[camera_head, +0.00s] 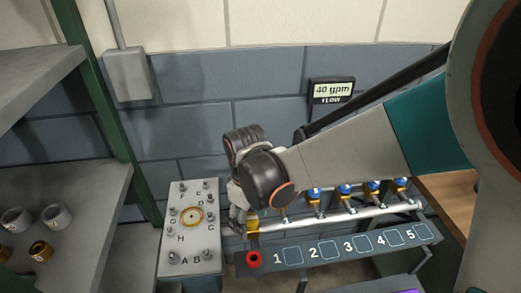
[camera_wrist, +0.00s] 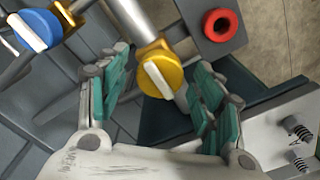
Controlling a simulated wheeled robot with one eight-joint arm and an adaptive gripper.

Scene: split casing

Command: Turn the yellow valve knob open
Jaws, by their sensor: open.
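The yellow valve knob (camera_wrist: 163,62) with a pale bar across its face shows in the wrist view, on a grey pipe. It lies between the teal-padded fingers of my gripper (camera_wrist: 157,92), near their tips. The fingers are spread apart with a gap on each side of the knob. In the head view, the yellow knob (camera_head: 252,225) is at the left end of the pipe row, with my gripper (camera_head: 239,222) right beside it and partly hidden by my wrist.
Several blue valves (camera_head: 345,190) line the pipe to the right, above a numbered rail (camera_head: 335,249). A red ring (camera_head: 254,260) sits below the yellow knob. A lettered plate with studs (camera_head: 192,243) stands left. The wall display (camera_head: 331,90) reads 40 gpm. Shelves (camera_head: 85,215) stand far left.

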